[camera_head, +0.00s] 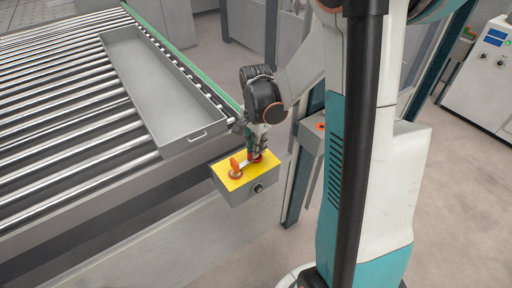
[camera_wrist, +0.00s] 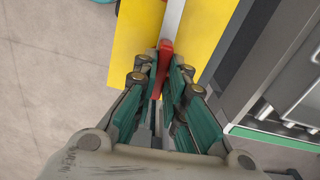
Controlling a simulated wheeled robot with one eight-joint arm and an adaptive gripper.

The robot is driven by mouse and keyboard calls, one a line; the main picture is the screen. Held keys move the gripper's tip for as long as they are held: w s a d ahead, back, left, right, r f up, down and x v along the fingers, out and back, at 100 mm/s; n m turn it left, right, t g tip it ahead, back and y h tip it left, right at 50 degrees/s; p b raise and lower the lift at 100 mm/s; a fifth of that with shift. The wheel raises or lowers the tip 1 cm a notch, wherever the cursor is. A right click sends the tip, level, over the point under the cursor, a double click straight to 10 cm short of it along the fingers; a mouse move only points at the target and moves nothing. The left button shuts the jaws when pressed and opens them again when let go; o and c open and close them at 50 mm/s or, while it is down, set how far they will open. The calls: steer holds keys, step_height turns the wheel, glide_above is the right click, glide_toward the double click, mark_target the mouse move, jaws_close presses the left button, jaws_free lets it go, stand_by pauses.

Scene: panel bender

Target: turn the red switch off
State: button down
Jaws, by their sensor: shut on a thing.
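The red switch handle (camera_wrist: 164,62) lies between my gripper's fingers in the wrist view, over a yellow panel (camera_wrist: 133,45). A grey metal bar (camera_wrist: 172,18) runs on from its red end. My gripper (camera_wrist: 163,92) is shut on the red handle. In the head view, my gripper (camera_head: 257,154) points down at the right side of the yellow-topped grey box (camera_head: 232,187). An orange-red round part (camera_head: 236,170) stands at the left of the box top. The red handle is mostly hidden by the fingers there.
A roller conveyor (camera_head: 60,90) with a grey tray (camera_head: 160,95) lies to the left of the box. A white control cabinet (camera_head: 485,75) stands at the far right. Open floor (camera_head: 455,210) lies at the right.

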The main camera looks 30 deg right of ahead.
steer(key=m+b, duration=0.2)
steer(key=m, duration=0.4)
steer(key=shift+m, duration=0.4)
steer(key=m+b, duration=0.1)
steer(key=m, duration=0.2)
steer(key=shift+m, duration=0.3)
steer(key=shift+m+b, duration=0.3)
steer(key=shift+m, duration=1.5)
steer(key=c, duration=1.6)
jaws_free()
steer(key=shift+c, duration=0.2)
step_height(320, 180, up, 12)
